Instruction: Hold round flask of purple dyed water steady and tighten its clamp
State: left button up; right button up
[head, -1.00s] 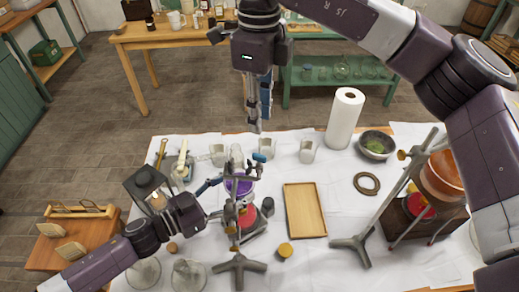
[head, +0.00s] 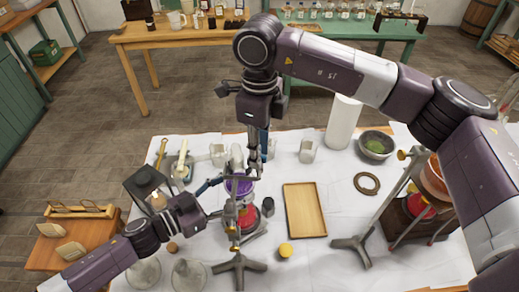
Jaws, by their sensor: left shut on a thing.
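The round flask of purple dyed water (head: 240,187) sits at the stand, above a red object, partly hidden by the clamp and rod. My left gripper (head: 217,182) reaches in from the left and is shut on the flask at its upper part; the exact contact is hard to see. The grey clamp stand (head: 239,264) stands upright in front of the flask. My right gripper (head: 254,168) points down from above, its fingertips close beside the clamp at the flask. Whether it touches the clamp or how far it is open is unclear.
A wooden tray (head: 305,210) and a yellow-topped object (head: 285,250) lie to the right. A second stand (head: 357,246) with an orange flask (head: 432,178) is further right. A paper roll (head: 343,124), a bowl (head: 376,145) and glassware stand behind.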

grip_shut()
jog(key=shift+m, duration=0.3)
jog(key=m, duration=0.7)
jog(key=shift+m, duration=0.4)
jog(key=m, duration=0.3)
jog(key=shift+m, duration=2.2)
jog(key=shift+r, duration=0.1)
